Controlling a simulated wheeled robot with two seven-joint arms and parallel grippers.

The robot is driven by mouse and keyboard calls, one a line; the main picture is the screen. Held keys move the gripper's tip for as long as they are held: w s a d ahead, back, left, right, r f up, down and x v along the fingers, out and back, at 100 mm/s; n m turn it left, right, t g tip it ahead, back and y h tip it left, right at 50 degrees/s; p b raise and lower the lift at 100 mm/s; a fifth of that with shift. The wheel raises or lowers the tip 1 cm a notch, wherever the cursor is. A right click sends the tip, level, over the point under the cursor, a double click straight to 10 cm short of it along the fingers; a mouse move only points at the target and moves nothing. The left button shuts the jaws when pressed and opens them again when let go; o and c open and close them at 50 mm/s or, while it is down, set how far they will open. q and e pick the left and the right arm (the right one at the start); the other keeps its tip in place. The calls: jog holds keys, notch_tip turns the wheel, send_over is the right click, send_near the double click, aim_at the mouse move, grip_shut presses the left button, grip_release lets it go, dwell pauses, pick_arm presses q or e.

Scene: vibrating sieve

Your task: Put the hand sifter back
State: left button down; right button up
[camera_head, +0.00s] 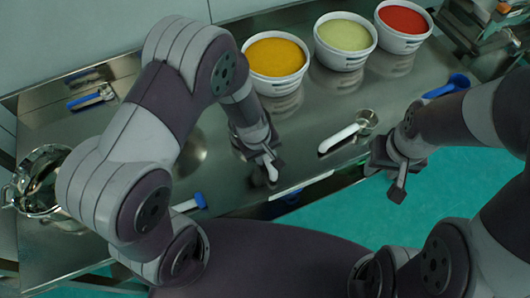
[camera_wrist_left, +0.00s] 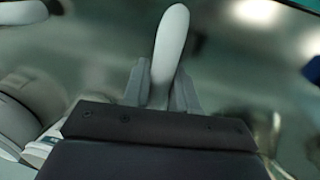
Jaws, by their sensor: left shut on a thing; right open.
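My left gripper (camera_head: 264,160) is low over the metal table, in front of the yellow tub. It is shut on a white rounded handle (camera_wrist_left: 169,45), which sticks out between its fingers in the left wrist view. The handle's tip also shows below the fingers in the head view (camera_head: 271,173). The head of the held tool is hidden, so I cannot confirm it is the hand sifter. My right gripper (camera_head: 382,178) is open and empty, at the table's front edge on the right.
Tubs of yellow (camera_head: 276,57), pale green (camera_head: 343,36) and red (camera_head: 403,20) contents line the back. A white-handled metal scoop (camera_head: 345,136) lies between the grippers. Blue-handled tools lie at left (camera_head: 90,99), front (camera_head: 190,203) and right (camera_head: 445,87). A metal vessel (camera_head: 38,180) stands far left.

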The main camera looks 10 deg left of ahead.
pick_arm(q)
jog(key=shift+f, duration=0.15)
jog(key=shift+c, duration=1.6)
grip_release()
notch_tip(320, 180, up, 7)
jog(key=p, duration=0.6)
